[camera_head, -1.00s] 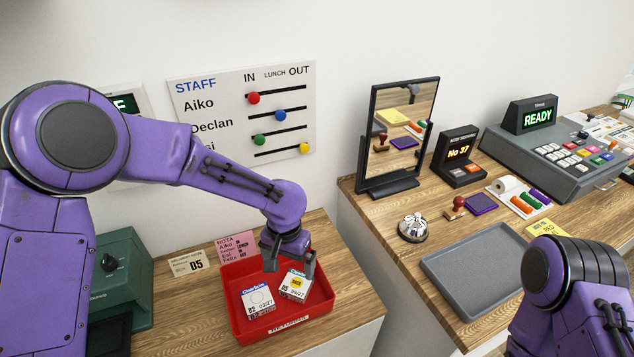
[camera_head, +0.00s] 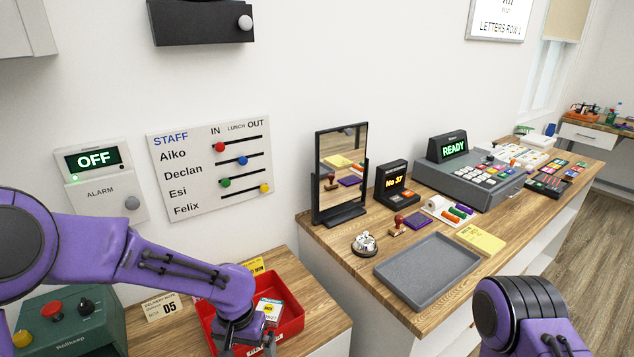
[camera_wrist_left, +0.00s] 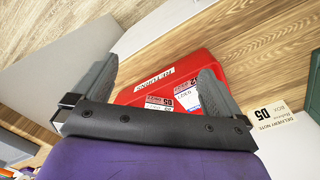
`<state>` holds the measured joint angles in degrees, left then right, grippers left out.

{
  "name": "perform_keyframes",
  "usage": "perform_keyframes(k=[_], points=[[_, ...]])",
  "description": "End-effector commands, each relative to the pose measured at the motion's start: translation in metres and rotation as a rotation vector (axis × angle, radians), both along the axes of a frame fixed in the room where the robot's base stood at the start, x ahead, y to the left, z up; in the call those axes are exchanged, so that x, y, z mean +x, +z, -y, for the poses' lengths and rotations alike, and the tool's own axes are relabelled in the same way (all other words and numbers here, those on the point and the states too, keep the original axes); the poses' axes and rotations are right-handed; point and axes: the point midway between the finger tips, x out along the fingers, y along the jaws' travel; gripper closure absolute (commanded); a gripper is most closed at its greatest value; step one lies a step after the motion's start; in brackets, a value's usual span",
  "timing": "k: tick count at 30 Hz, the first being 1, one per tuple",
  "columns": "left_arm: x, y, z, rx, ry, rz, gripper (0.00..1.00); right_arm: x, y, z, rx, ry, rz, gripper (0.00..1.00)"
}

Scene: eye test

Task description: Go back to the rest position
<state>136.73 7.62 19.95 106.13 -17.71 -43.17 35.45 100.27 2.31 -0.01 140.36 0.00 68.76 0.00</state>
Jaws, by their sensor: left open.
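My left gripper (camera_head: 238,342) is low at the bottom of the head view, in front of part of the red tray (camera_head: 292,327). In the left wrist view the two grey fingers of this gripper (camera_wrist_left: 157,75) stand wide apart with nothing between them. The red tray, labelled RETURNS, lies beyond the fingers (camera_wrist_left: 190,63). A white box with a yellow label (camera_head: 270,308) lies in the tray. White boxes (camera_wrist_left: 187,97) also show there in the wrist view, partly hidden by my gripper. My right arm shows at the lower right; its gripper is out of view.
The right counter holds a mirror (camera_head: 342,165), bell (camera_head: 364,243), grey tray (camera_head: 428,271) and register (camera_head: 470,180). The wall has a staff board (camera_head: 200,195).

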Motion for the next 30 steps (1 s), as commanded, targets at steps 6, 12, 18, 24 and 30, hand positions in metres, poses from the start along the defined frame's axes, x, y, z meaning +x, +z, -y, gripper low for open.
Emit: perform_keyframes(k=[6,12,18,24,30], points=[[-0.017,-0.042,0.012,-0.071,0.047,-0.013,0.00,0.000,-0.007,0.000,0.000,0.000,0.000,0.64],[-0.046,-0.094,0.015,-0.151,0.147,-0.017,0.00,0.000,-0.015,0.000,0.000,0.000,0.000,0.64],[-0.091,-0.160,0.005,-0.205,0.319,0.012,0.00,0.000,-0.028,0.000,0.000,0.000,0.000,0.64],[-0.177,-0.238,-0.056,-0.102,0.597,0.143,0.00,0.000,-0.049,0.000,0.000,0.000,0.000,0.64],[-0.248,-0.249,-0.134,0.137,0.731,0.312,0.00,0.000,-0.060,0.000,0.000,0.000,0.000,0.64]])
